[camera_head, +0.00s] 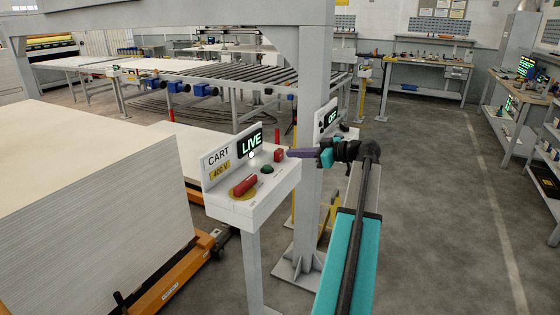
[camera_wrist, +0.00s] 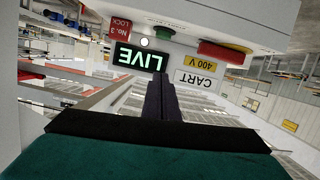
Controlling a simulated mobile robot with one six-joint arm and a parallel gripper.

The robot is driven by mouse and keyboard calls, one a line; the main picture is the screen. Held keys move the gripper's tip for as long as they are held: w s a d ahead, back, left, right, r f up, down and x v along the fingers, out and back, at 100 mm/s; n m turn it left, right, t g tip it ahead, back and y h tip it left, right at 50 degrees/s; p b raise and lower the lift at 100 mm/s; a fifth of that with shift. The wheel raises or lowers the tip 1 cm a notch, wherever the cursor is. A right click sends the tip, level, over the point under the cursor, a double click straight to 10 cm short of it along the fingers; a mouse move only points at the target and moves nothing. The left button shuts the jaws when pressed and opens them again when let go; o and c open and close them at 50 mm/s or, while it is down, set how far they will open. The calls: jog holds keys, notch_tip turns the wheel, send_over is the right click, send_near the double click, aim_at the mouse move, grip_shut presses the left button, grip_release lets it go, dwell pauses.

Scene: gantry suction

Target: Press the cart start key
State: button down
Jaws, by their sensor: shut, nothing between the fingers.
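The cart control box (camera_head: 262,200) stands on a post, its upright panel reading CART, 400 V, with a lit LIVE display (camera_head: 250,140). On its top are a green round button (camera_head: 267,169), a red bar handle (camera_head: 245,185) on a yellow plate and a red block (camera_head: 279,155). My gripper (camera_head: 291,153) is shut and empty, its fingers pointing left at the box's right end by the red block; touching cannot be told. In the upside-down wrist view, the fingers (camera_wrist: 160,84) lie below the LIVE display; the green button (camera_wrist: 147,32) and a red NO.3 LOCK tag (camera_wrist: 119,28) also show.
A large stack of pale boards (camera_head: 95,215) is at the left. A roller conveyor (camera_head: 240,80) runs behind. The floor at the right (camera_head: 450,210) is clear.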

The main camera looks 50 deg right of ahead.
jog(key=p, duration=0.3)
send_over(273, 173)
notch_tip(273, 173, down, 2)
jog(key=shift+w+a+f, duration=0.1)
jog(key=shift+w+f, duration=0.05)
jog(key=shift+f, duration=0.9)
jog(key=shift+d+f+p, duration=0.2)
jog(key=shift+f+p, duration=0.45)
jog(key=shift+f, duration=0.55)
jog(key=shift+f, duration=0.15)
